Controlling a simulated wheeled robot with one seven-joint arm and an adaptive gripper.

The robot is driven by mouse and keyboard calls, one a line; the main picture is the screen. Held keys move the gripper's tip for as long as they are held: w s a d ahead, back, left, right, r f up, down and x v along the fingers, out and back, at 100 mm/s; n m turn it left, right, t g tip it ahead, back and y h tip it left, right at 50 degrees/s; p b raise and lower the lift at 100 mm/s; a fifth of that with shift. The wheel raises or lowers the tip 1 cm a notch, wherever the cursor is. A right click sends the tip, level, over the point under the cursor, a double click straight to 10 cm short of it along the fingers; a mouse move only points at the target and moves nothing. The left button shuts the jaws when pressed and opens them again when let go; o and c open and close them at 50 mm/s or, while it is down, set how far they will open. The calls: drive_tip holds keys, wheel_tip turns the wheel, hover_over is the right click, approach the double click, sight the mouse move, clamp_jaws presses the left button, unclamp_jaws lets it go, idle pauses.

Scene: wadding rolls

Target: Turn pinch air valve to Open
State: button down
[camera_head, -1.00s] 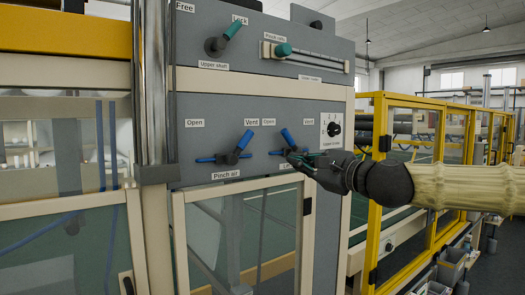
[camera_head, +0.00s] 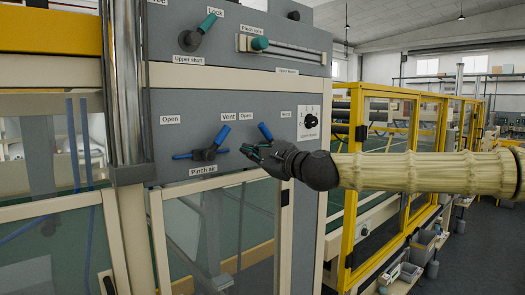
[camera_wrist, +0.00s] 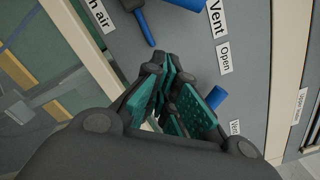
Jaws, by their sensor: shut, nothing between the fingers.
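The pinch air valve (camera_head: 208,154) is on the grey panel above the label "Pinch air". Its blue lever points up and right to the "Vent" label (camera_head: 229,118); the "Open" label (camera_head: 170,119) is at upper left. Blue stubs stick out on both sides. My gripper (camera_head: 250,151) is shut and empty, just right of this valve and apart from its lever, in front of a second similar valve. In the wrist view my fingertips (camera_wrist: 167,66) are together; the pinch air valve's blue lever (camera_wrist: 188,4) is cut off at the top edge.
The second valve's blue lever (camera_head: 265,131) stands close behind my gripper, which hides its body. A rotary knob (camera_head: 311,121) is to the right. A green-handled lever (camera_head: 207,23) and a slider (camera_head: 260,43) are above. A yellow-framed fence (camera_head: 357,175) stands right.

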sight(215, 142)
drive_tip(key=a+r+p, duration=0.2)
drive_tip(key=a, duration=0.1)
drive_tip(key=shift+s+a+r, duration=0.2)
drive_tip(key=shift+a+r, duration=0.05)
